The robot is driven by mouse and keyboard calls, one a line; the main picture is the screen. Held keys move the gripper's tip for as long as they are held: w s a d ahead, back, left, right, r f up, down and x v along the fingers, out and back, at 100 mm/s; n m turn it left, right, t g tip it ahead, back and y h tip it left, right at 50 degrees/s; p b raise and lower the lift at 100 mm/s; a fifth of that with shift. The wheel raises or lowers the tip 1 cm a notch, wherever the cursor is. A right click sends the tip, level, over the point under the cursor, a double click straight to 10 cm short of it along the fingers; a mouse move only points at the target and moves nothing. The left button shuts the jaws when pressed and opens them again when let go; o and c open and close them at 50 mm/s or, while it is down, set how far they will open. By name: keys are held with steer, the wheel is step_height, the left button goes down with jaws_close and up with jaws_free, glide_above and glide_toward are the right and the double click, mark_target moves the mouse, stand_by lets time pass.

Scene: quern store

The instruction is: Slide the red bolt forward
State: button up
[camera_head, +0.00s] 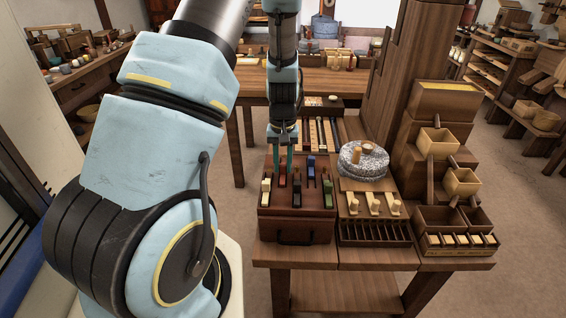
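A dark reddish-brown box (297,232) stands on the near table. Its slotted top carries several coloured bolts: a cream one (266,186) at the left, the red bolt (282,181), a black one (297,203), a blue one (311,165) and a green one (328,186). My gripper (283,167) points down over the red bolt. Its two teal fingers are apart, one to each side of the red bolt's line, with the tips close above or beside it. Whether they touch the bolt is too small to tell. The fingers partly hide the bolt's far end.
A round grey quern stone (365,166) stands to the right of the box, behind a wooden rack with pegs (374,204). A tall stepped wooden stand with small bins (437,142) rises at the far right of the table. Several long rods lie behind the box.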

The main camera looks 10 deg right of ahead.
mark_target(283, 166)
steer(key=o, duration=0.4)
steer(key=shift+r, duration=0.1)
step_height(283, 166, up, 11)
steer(key=b, duration=0.1)
stand_by(0.3)
steer(key=s+a+r, duration=0.2)
steer(key=s+a, duration=0.4)
steer(key=a, duration=0.2)
steer(key=s+a+r+n+t, duration=0.1)
steer(key=s+a, duration=0.5)
steer(key=a, duration=0.1)
steer(key=shift+a+r+t, duration=0.3)
steer(key=shift+a+r, duration=0.1)
